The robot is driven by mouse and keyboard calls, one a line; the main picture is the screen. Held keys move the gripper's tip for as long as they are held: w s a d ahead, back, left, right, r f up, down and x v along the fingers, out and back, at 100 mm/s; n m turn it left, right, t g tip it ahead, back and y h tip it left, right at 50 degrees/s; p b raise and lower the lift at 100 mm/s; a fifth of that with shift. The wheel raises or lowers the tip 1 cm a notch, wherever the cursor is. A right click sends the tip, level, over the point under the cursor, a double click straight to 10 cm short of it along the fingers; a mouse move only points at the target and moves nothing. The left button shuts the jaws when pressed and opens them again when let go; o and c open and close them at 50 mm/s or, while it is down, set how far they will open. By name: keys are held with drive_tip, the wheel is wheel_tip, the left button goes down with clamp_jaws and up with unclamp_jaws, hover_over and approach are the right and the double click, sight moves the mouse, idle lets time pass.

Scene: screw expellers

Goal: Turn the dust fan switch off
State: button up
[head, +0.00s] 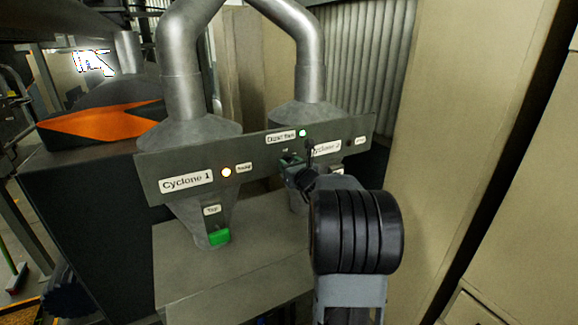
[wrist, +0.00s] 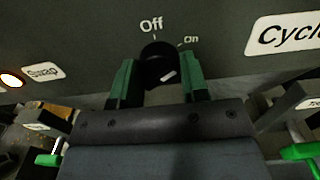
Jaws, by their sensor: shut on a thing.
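The dust fan switch is a round black knob (wrist: 157,62) on the dark grey panel (head: 262,158), with "Off" printed above it and "On" at its upper right in the wrist view. A short white mark shows on the knob's lower right; I cannot tell which word it lines up with. My gripper (head: 291,162) is at the panel under the "Dust fan" label (head: 281,137). In the wrist view its green fingers (wrist: 158,70) stand on either side of the knob, shut on it. My gripper hides the knob in the head view. The lamp (head: 302,132) beside the label glows pale green-white.
The Cyclone 1 label (head: 186,180) and a lit orange lamp (head: 227,172) are left of my gripper. A green handle (head: 219,237) hangs below them. Metal ducts (head: 181,85) rise behind the panel. A beige wall (head: 440,110) stands close on the right.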

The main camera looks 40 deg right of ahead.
drive_tip(key=shift+a+f, duration=0.1)
drive_tip(key=shift+f, duration=0.05)
drive_tip(key=n+b, duration=0.1)
drive_tip(key=b, duration=0.3)
drive_tip(key=shift+f+n, duration=0.25)
drive_tip(key=shift+n, duration=0.15)
drive_tip(key=n+b, duration=0.2)
drive_tip(key=b, duration=0.3)
drive_tip(key=shift+f+n, duration=0.1)
drive_tip(key=shift+n, duration=0.2)
drive_tip(key=n+b, duration=0.4)
drive_tip(key=b, duration=0.2)
drive_tip(key=shift+r+b, duration=0.2)
drive_tip(key=shift+b, duration=0.1)
drive_tip(key=n+b, duration=0.3)
drive_tip(key=shift+d+r, duration=0.2)
drive_tip(key=shift+r, duration=0.05)
drive_tip(key=shift+r+n+b, duration=0.15)
drive_tip(key=shift+n+b, duration=0.2)
drive_tip(key=shift+n, duration=0.15)
drive_tip(key=o, duration=0.9)
